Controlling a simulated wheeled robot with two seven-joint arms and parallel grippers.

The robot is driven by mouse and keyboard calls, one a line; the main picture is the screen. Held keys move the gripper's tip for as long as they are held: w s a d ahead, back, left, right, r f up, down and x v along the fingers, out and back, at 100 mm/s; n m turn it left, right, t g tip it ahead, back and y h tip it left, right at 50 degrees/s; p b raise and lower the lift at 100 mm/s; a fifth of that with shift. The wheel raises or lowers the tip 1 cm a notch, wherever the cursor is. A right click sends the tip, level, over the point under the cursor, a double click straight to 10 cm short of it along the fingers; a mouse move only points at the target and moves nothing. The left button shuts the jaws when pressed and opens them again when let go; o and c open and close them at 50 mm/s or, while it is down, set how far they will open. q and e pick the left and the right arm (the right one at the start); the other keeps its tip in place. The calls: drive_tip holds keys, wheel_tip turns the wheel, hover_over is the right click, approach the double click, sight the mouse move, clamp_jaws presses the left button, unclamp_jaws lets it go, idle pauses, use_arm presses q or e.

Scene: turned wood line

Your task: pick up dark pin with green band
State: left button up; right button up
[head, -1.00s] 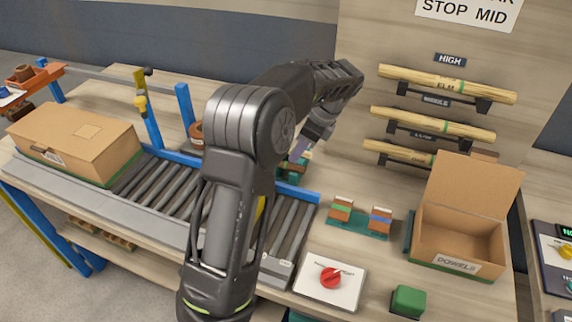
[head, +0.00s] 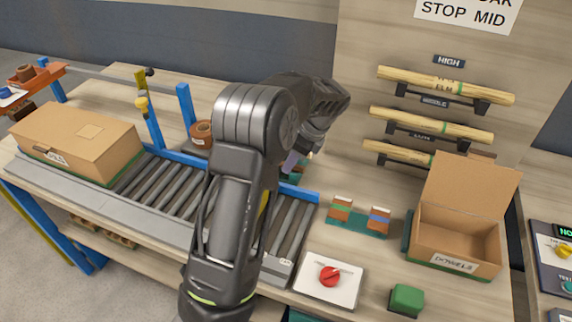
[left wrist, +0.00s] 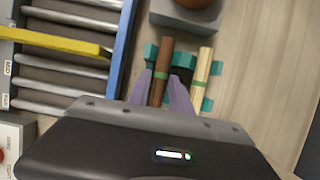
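The dark brown pin with a green band (left wrist: 161,74) lies across a teal holder (left wrist: 150,52) in the left wrist view. A pale pin with a green band (left wrist: 203,68) lies beside it on the right. My left gripper (left wrist: 163,92) is open, with one purple finger on each side of the dark pin's near end; whether they touch it I cannot tell. In the head view my left gripper (head: 292,163) is partly hidden at the conveyor's far side, and the dark pin cannot be made out there. My right gripper is not in view.
A roller conveyor (head: 163,187) with a blue rail runs beside the holder. A yellow bar (left wrist: 55,41) crosses it. A grey block (left wrist: 186,17) stands beyond the pins. An open dowels box (head: 452,245) and wall-racked dowels (head: 432,122) are at right.

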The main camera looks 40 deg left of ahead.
use_arm(q)
drive_tip(key=shift+c, duration=0.4)
clamp_jaws()
wheel_tip(320, 180, up, 10)
drive_tip(key=b, duration=0.1)
idle(0.6)
idle(0.5)
